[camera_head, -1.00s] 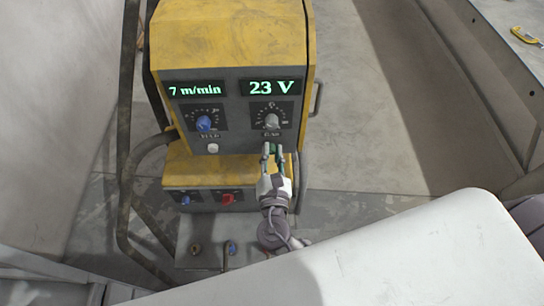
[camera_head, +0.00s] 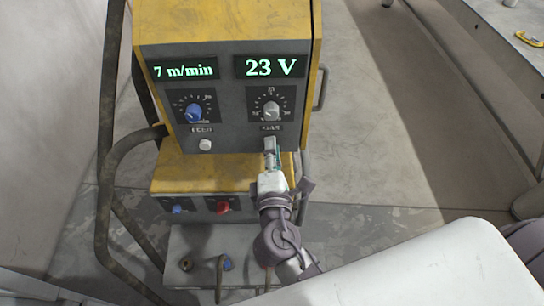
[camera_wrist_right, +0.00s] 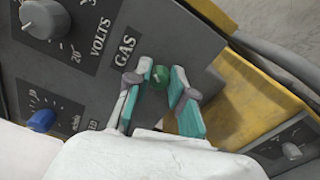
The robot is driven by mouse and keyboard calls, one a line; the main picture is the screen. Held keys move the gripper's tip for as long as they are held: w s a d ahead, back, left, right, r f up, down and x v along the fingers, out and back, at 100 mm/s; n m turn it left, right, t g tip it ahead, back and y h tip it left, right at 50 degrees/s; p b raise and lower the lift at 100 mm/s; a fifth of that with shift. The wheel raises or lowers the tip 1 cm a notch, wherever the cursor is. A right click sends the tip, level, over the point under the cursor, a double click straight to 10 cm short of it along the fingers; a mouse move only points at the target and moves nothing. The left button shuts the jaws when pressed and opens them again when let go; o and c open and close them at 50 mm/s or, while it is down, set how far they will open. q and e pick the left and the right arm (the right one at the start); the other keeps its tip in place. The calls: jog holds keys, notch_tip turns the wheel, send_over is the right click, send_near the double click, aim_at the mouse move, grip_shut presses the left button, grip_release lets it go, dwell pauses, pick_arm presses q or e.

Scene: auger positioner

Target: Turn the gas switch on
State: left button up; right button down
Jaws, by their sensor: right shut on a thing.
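The welding machine (camera_head: 230,28) is a yellow cabinet with a grey front panel. The gas switch, a small green knob (camera_wrist_right: 158,77), sits under the GAS label (camera_wrist_right: 124,47) on that panel. My right gripper (camera_head: 270,150) reaches up to the panel below the GAS label and is shut on the green switch. In the right wrist view its teal-padded fingers (camera_wrist_right: 160,84) stand on either side of the switch. In the head view the fingers mostly hide the switch. My left gripper is not in view.
Above are a blue knob (camera_head: 194,112), a grey volts knob (camera_head: 271,111) and displays reading 7 m/min and 23 V (camera_head: 270,67). A white button (camera_head: 205,144) sits left of the gripper. A lower unit has a red knob (camera_head: 223,207). Dark bent tubing (camera_head: 112,210) runs at the left.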

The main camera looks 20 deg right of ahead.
jog(key=shift+m+b, duration=1.05)
jog(key=shift+m, duration=0.45)
jog(key=c, duration=1)
grip_release()
jog(key=v, duration=1.2)
